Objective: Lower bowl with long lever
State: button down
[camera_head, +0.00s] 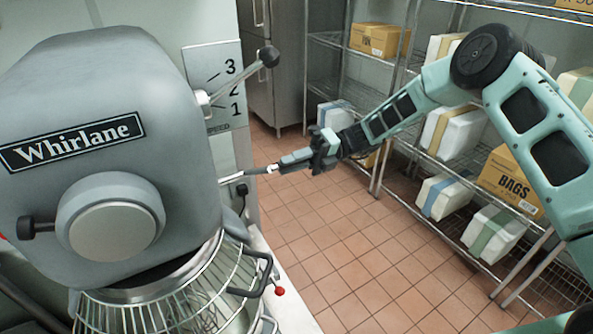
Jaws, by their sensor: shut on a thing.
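A large grey Whirlane stand mixer (100,110) fills the left of the head view. A thin metal long lever (243,175) sticks out from the right side of the mixer, roughly level. My gripper (277,167) is shut on the outer end of this lever, coming from the right. The lever's end is hidden by the fingers. The bowl sits low under the mixer head, behind the wire guard (165,306), and is mostly hidden and cut off by the bottom edge. I cannot tell its height.
A speed lever with a black ball (268,56) points up right beside a plate marked 1, 2, 3 (228,83). A small red knob (280,291) is near the guard. Wire shelves with boxes (510,182) stand at right. The tiled floor (345,250) between is clear.

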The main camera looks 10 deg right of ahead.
jog(key=shift+w+a+r, duration=0.15)
jog(key=shift+w+r, duration=0.45)
jog(key=shift+r, duration=0.2)
jog(key=shift+r+p, duration=0.1)
jog(key=shift+p, duration=0.2)
jog(key=c, duration=1.3)
grip_release()
jog(key=shift+w+d+f, duration=0.1)
jog(key=shift+d+f, duration=0.1)
jog(key=shift+f, duration=0.05)
jog(key=b+v, duration=0.6)
jog(key=v, duration=1.1)
jog(key=shift+r, duration=0.1)
